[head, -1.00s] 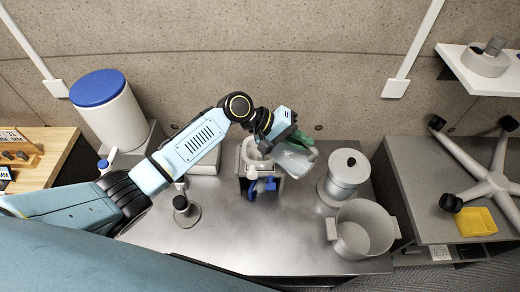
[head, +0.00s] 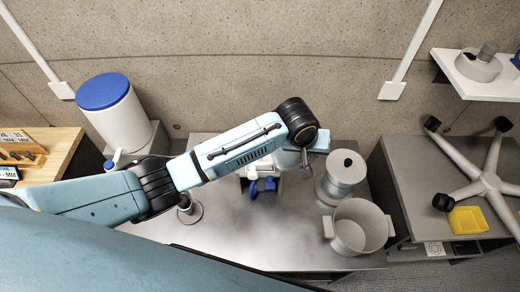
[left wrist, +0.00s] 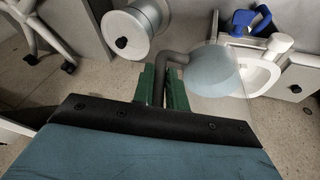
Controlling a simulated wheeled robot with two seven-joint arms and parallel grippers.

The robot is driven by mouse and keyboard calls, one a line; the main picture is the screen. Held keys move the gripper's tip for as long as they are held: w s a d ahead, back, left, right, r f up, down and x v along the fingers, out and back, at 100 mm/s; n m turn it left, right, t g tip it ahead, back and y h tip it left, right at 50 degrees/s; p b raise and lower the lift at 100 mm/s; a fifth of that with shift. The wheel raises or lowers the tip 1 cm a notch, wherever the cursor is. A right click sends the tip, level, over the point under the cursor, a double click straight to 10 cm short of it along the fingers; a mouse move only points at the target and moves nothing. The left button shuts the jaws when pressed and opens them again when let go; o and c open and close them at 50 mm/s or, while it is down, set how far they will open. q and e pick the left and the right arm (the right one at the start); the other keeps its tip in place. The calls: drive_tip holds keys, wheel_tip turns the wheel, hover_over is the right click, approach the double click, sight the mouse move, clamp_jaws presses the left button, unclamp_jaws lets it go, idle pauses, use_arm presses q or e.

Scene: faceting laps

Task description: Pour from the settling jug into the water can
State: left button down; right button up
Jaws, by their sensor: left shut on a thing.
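My left gripper (left wrist: 162,88) has its green fingers shut on the dark grey handle of the settling jug (left wrist: 212,70). The jug is see-through with a pale blue fill, and it is held above the bench. In the head view my forearm covers most of it; a pale part of the jug (head: 287,158) shows below the wrist. I cannot tell its exact tilt. An open grey two-handled vessel, seemingly the water can (head: 350,236), stands at the bench's front right, apart from the jug. My right gripper is not in view.
A lidded grey canister (head: 343,170) stands close to the jug's right. A white machine with blue parts (head: 250,187) is below the jug. A small grey stand (head: 189,212) is at left. The bench's (head: 250,240) front middle is clear.

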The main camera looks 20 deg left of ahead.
use_arm(q)
wheel_tip(320, 180, down, 3)
drive_tip(key=y, duration=0.2)
drive_tip(key=shift+w+a+r+m+t+y, duration=0.1)
drive_tip(key=shift+r+m+t+y, duration=0.1)
drive_tip(key=shift+m+t+y, duration=0.15)
drive_tip(key=shift+r, duration=0.15)
wheel_tip(320, 180, up, 3)
drive_tip(key=shift+f, duration=0.15)
drive_tip(key=shift+a, duration=0.1)
